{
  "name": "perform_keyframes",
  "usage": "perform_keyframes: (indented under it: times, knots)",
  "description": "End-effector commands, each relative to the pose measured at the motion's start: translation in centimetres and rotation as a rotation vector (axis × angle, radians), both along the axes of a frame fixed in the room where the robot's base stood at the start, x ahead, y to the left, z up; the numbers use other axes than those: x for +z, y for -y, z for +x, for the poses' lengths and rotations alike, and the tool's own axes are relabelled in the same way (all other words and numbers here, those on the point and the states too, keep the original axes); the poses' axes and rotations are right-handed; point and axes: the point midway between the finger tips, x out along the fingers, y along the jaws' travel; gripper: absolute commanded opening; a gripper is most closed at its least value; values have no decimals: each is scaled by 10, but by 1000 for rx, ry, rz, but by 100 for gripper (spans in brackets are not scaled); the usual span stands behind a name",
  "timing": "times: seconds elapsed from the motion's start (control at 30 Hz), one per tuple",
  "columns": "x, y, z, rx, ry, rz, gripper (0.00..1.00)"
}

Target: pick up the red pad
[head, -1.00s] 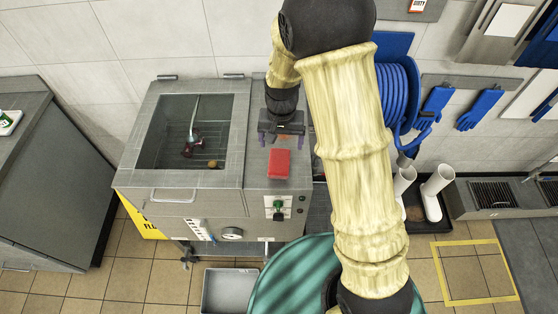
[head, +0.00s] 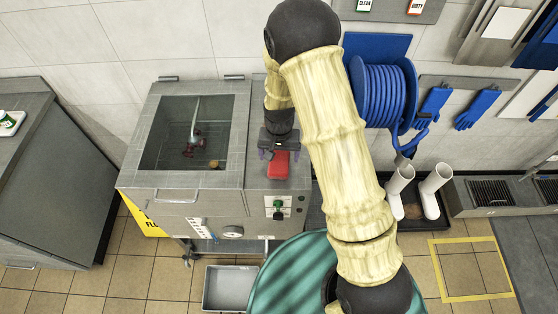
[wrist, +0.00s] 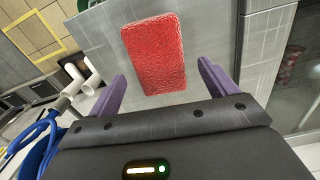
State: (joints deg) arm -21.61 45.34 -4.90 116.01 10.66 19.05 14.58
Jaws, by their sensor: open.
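The red pad (head: 278,166) lies flat on the grey side top of the mixer (head: 262,183), to the right of its window. It also shows in the wrist view (wrist: 155,53) as a textured red block. My gripper (head: 280,154) is over the far end of the pad, pointing down. In the wrist view its two purple fingers (wrist: 162,85) are spread wide, with the near end of the pad in line with the gap between them. The fingers do not touch the pad in that view. The gripper's height above the top is hard to tell.
A blue hose reel (head: 383,92) and white boots (head: 434,190) are to the right. A grey bin (head: 231,288) stands on the floor.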

Motion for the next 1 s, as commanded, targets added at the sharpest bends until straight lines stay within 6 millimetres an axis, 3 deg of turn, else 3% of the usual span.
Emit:
perform_keyframes:
  times: [0.2, 0.73, 0.9, 1.0]
  knots:
    - [-17, 1, 0, -2, -1, 1, 85]
    - [-18, 0, 0, 1, 0, 1, 85]
    - [-18, -1, 0, 1, 0, 1, 51]
    - [-18, -1, 0, 1, 0, 1, 37]
